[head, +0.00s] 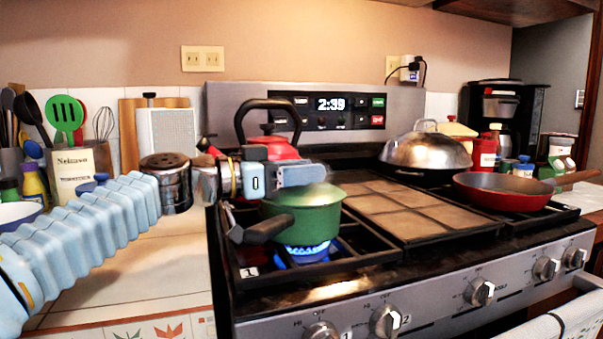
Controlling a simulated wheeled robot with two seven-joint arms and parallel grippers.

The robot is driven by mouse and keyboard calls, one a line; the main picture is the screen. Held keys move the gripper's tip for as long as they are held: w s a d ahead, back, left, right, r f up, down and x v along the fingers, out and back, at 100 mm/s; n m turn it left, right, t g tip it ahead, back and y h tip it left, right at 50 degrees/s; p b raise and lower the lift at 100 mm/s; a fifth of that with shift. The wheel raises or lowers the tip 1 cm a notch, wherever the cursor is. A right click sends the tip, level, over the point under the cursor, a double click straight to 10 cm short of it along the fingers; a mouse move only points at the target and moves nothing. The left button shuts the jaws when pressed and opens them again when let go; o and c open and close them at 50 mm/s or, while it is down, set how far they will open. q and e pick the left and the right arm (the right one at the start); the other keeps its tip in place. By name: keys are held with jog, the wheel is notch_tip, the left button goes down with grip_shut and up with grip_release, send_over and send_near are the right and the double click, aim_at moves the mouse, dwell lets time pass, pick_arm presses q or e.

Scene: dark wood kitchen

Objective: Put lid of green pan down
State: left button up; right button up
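The green pan (306,224) stands on the front left burner, its dark handle (268,229) pointing to the front left. A blue flame burns under it. A green lid (318,194) covers the pan's top; I see no clear gap between lid and pan. My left gripper (305,174) is right above the lid, coming in from the left. It hides the middle of the lid and any knob there. Its fingers are seen from the side, so I cannot tell whether they are open or shut on the lid. My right gripper is out of view.
A red kettle (279,148) stands behind my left gripper. A flat brown griddle (402,208) covers the stove's middle. A domed steel lid (426,151) and a red frying pan (502,192) are on the right. A metal canister (171,176) stands on the left counter, partly beside my arm.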

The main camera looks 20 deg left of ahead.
pick_arm(q)
jog(key=o, duration=0.4)
jog(key=shift+o, duration=0.2)
jog(key=shift+r+p, duration=0.2)
jog(key=shift+p, duration=0.1)
jog(key=shift+r+p, duration=0.35)
jog(key=shift+p, duration=0.1)
jog(key=b+v, duration=0.2)
jog(key=v, duration=1)
